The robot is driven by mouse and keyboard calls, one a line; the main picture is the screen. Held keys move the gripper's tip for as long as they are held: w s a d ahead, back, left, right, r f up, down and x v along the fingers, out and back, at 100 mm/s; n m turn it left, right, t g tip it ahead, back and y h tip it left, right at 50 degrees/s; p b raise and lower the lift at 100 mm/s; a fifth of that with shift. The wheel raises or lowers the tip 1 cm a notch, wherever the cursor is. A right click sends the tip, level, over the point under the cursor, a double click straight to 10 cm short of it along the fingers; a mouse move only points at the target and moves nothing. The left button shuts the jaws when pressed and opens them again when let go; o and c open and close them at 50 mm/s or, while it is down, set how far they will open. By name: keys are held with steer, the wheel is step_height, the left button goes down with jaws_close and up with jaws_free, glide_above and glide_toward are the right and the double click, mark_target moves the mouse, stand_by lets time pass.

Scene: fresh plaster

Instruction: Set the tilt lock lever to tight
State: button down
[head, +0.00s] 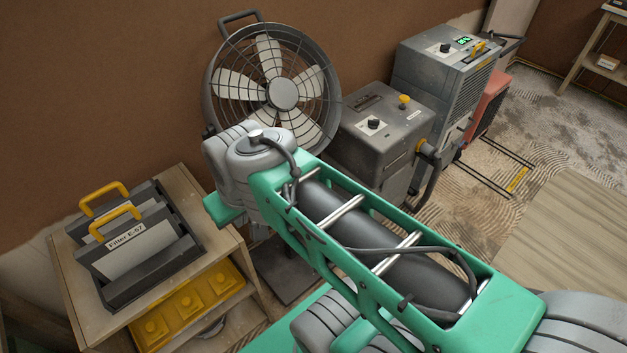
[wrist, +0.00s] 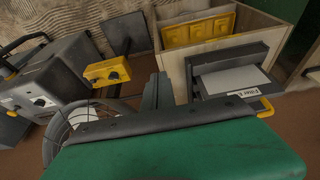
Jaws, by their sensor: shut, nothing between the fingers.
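The tilt lock lever cannot be made out in either view; my arm covers the lower part of the fan in the head view. The grey drum fan (head: 283,94) stands against the brown wall, its guard facing forward. In the wrist view, part of the fan's guard (wrist: 62,128) shows at the lower left, beside a yellow control box (wrist: 108,71) with a black knob. My gripper (wrist: 158,84) is shut and empty in the wrist view, to the right of the yellow box and apart from it. In the head view my wrist hides the fingers.
A wooden shelf unit (head: 209,238) with Filter E-57 (head: 124,240) on top and a yellow tray (head: 192,307) below stands at left. A grey box with a dial (head: 381,133) and a grey dehumidifier (head: 438,73) stand right of the fan.

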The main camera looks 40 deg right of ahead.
steer(key=w+d+f+m+t+y+b, duration=0.1)
steer(key=w+d+f+m+t+b, duration=0.1)
steer(key=w+d+f+m+b, duration=0.5)
steer(key=w+d+f+m+t+y+b, duration=0.15)
steer(key=w+d+f+b, duration=0.25)
steer(key=d+f+b, duration=0.7)
steer(key=s+d+f+m+t+b, duration=0.1)
steer(key=s+d+f+m+b, duration=0.1)
steer(key=d, duration=0.4)
steer(key=s+d+f+m+t+h+b, duration=0.1)
steer(key=s+d+f+m+t+b, duration=0.1)
steer(key=d+m, duration=0.2)
steer(key=s+d+f+m+t+h+b, duration=0.1)
steer(key=s+d+f+m+t, duration=0.1)
steer(key=d, duration=0.6)
steer(key=shift+d+f+m+b, duration=0.2)
steer(key=shift+f+m+b, duration=0.25)
steer(key=shift+m, duration=0.3)
steer(key=shift+f+t, duration=0.1)
steer(key=shift+t, duration=0.15)
steer(key=b+x, duration=0.2)
steer(key=x, duration=1.2)
